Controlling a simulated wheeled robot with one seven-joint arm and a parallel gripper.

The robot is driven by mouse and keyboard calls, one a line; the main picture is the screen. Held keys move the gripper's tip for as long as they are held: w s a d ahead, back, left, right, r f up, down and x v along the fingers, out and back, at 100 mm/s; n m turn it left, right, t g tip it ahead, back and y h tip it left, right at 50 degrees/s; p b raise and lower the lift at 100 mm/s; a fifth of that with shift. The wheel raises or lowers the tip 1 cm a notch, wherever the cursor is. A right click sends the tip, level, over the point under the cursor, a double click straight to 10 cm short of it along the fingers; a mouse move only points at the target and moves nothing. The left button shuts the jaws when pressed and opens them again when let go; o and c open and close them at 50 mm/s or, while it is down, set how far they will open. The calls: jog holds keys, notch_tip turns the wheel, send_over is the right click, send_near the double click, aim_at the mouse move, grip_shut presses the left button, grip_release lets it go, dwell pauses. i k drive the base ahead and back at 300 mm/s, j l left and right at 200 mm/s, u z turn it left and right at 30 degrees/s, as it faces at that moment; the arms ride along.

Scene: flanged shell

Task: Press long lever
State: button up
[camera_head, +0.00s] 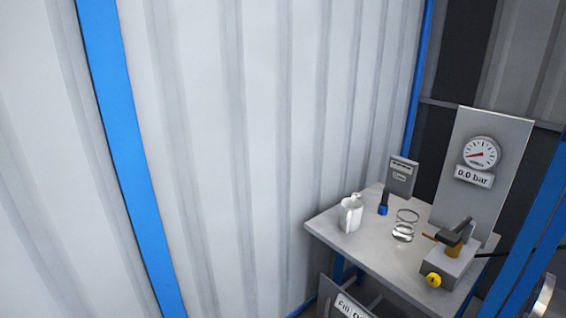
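A grey pump-like block (449,268) stands at the right front of a small grey table. A brass-coloured part (454,249) rises from it under a dark lever-like piece (456,233). A thin dark bar (490,255) sticks out to the right of the block, and a small orange-red tip (428,237) shows on its left. I cannot tell which of these is the long lever. A yellow knob (434,280) is on the block's front. My gripper is not in view.
A gauge (481,153) on an upright panel reads 0.0 bar. A corrugated wall (230,150) fills the left. Blue posts flank the table.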

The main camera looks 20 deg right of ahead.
aim_at(452, 239)
jog(key=z, duration=1.7)
